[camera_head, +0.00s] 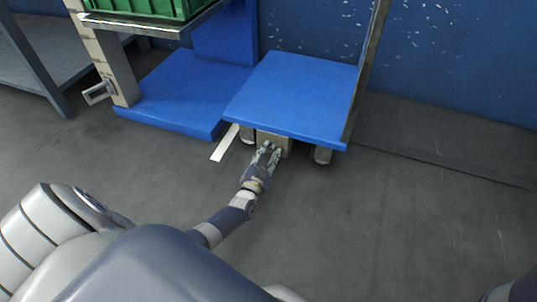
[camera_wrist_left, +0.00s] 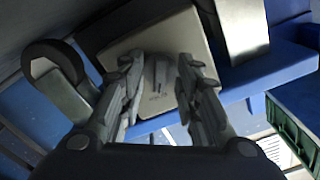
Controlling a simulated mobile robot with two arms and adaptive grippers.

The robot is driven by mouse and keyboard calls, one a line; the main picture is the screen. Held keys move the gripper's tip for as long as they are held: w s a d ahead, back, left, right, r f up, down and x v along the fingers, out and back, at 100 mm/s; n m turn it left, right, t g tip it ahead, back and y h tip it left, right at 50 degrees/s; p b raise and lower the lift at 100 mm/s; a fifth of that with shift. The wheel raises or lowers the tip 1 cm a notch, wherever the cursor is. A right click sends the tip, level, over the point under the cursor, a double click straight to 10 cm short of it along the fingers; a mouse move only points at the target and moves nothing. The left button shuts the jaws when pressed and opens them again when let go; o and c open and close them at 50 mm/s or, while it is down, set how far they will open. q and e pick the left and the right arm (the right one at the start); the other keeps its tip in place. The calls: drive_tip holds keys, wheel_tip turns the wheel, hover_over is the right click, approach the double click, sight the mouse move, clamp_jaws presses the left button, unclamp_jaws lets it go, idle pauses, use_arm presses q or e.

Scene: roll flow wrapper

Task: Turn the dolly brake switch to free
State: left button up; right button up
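The dolly has a blue platform (camera_head: 298,92) on small wheels, and its upright handle rises at the right. Under the platform's front edge is a beige brake box (camera_head: 286,142). The wrist view shows the box face (camera_wrist_left: 190,50) with a small grey switch lever (camera_wrist_left: 160,73) and a label too small to read. My left gripper (camera_head: 270,149) is at the box. In the wrist view the left gripper (camera_wrist_left: 157,72) is open, its fingers apart on both sides of the lever; I cannot tell if either touches it. My right gripper is not in view.
A dolly wheel (camera_head: 322,155) stands right of the box; another wheel (camera_wrist_left: 55,80) shows in the wrist view. Left of the dolly are a blue base (camera_head: 180,95) and a green crate (camera_head: 150,8) on a raised shelf. The grey floor in front is clear.

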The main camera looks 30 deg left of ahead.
use_arm(q)
drive_tip(key=shift+c, duration=0.2)
clamp_jaws()
drive_tip(key=shift+n, duration=0.3)
drive_tip(key=n, duration=0.5)
drive_tip(key=n+b, duration=0.1)
drive_tip(key=n, duration=0.5)
drive_tip(key=shift+n, duration=0.3)
drive_tip(key=shift+o, duration=0.2)
unclamp_jaws()
